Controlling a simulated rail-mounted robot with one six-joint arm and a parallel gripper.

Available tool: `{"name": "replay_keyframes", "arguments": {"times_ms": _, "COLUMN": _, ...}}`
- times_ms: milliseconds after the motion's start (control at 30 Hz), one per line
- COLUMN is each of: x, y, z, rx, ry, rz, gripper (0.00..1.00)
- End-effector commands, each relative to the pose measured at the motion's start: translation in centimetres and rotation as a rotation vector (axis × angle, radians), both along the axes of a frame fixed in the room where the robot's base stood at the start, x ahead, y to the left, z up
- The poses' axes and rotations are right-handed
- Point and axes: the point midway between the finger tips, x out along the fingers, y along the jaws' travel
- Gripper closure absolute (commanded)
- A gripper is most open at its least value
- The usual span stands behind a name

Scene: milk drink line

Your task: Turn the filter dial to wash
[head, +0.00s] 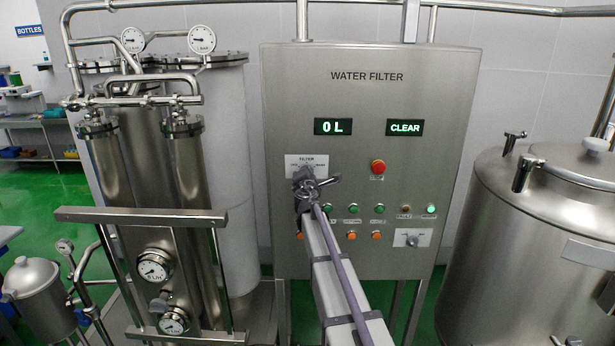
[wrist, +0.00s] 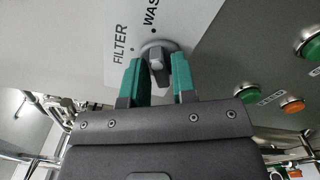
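The filter dial shows in the wrist view as a grey round knob with a dark raised grip (wrist: 158,66). Its white label plate (head: 303,160) is on the control panel in the head view, with FILTER at the top and a WASH mark at the right. In the wrist view the plate (wrist: 140,30) shows FILTER and part of WASH. My gripper (wrist: 158,82) has its two green fingers apart, one on each side of the dial's grip. I cannot tell if they touch it. In the head view my gripper (head: 307,186) hides most of the dial. The dial's exact setting is unclear.
The WATER FILTER panel (head: 366,100) has displays reading 0 L and CLEAR. A red button (head: 378,167) is right of the dial, with several green (wrist: 308,46) and orange (wrist: 292,105) buttons below. Another knob (head: 412,240) is lower right. Steel tanks stand on both sides.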

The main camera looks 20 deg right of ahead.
Motion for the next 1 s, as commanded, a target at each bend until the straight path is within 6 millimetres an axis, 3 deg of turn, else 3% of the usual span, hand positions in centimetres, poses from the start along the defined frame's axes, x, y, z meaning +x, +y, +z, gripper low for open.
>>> {"name": "replay_keyframes", "arguments": {"times_ms": 133, "x": 0.0, "y": 0.0, "z": 0.0, "rx": -0.001, "ry": 0.000, "rz": 0.000, "gripper": 0.61}}
{"name": "replay_keyframes", "arguments": {"times_ms": 467, "x": -0.6, "y": 0.3, "z": 0.0, "rx": -0.002, "ry": 0.001, "rz": 0.000, "gripper": 0.61}}
{"name": "replay_keyframes", "arguments": {"times_ms": 833, "x": -8.2, "y": 3.9, "z": 0.0, "rx": -0.002, "ry": 0.001, "rz": 0.001, "gripper": 0.61}}
{"name": "replay_keyframes", "arguments": {"times_ms": 1000, "x": -9.8, "y": 4.7, "z": 0.0, "rx": -0.002, "ry": 0.001, "rz": 0.000, "gripper": 0.61}}
